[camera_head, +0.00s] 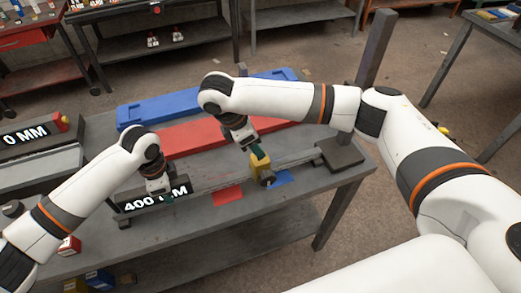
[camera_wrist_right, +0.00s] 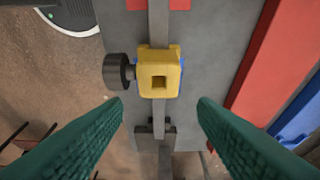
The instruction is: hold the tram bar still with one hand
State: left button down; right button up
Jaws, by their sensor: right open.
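The tram bar (camera_head: 298,161) is a thin grey metal bar lying across the bench. It also shows upright in the right wrist view (camera_wrist_right: 158,22). A yellow slider block (camera_head: 260,166) with a dark round knob (camera_head: 268,178) sits on the bar; the block shows in the wrist view too (camera_wrist_right: 160,73). My right gripper (camera_wrist_right: 160,108) is open, its green fingers apart above the bar, near the yellow block. My left gripper (camera_head: 166,197) is low at the 400 MM sign (camera_head: 140,203); its finger gap is too small to make out.
A red flat piece (camera_head: 190,137) and a long blue case (camera_head: 150,111) lie behind the bar. Red (camera_head: 228,194) and blue (camera_head: 284,178) patches mark the bench by the slider. A dark block (camera_head: 343,152) stands at the bar's right end.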

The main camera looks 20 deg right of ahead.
jog(key=v, duration=0.5)
jog(key=shift+a+r, duration=0.15)
jog(key=shift+r, duration=0.15)
pick_arm(q)
jog(key=c, duration=1)
grip_release()
jog(key=shift+c, duration=0.2)
notch_tip(320, 180, up, 12)
jog(key=shift+r, duration=0.1)
pick_arm(e)
jog(key=shift+s+f, duration=0.1)
